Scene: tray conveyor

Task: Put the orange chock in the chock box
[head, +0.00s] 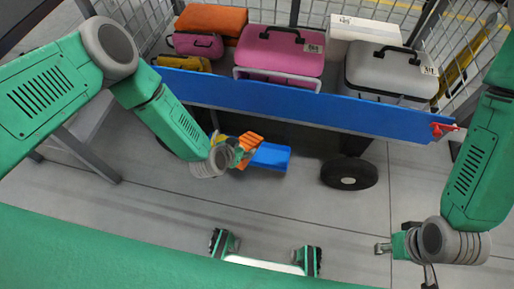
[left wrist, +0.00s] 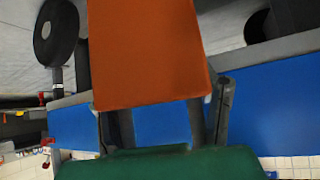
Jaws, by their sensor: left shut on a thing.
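The orange chock (left wrist: 150,50) fills the upper middle of the left wrist view, held between the fingers of my left gripper (head: 246,148). In the head view the orange chock (head: 251,139) shows at that gripper, below the cart's blue front panel. A small blue object (head: 270,157) is just right of the chock, low under the cart. I cannot tell whether it is the chock box or whether the chock touches it. My right gripper (head: 384,248) is low at the right, away from the chock, and its jaw state is unclear.
The cart's blue panel (head: 310,103) runs across above the left gripper, with a red clip (head: 444,129) at its right end. An orange case (head: 213,19), pink case (head: 282,50) and grey case (head: 388,72) are in the cart.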

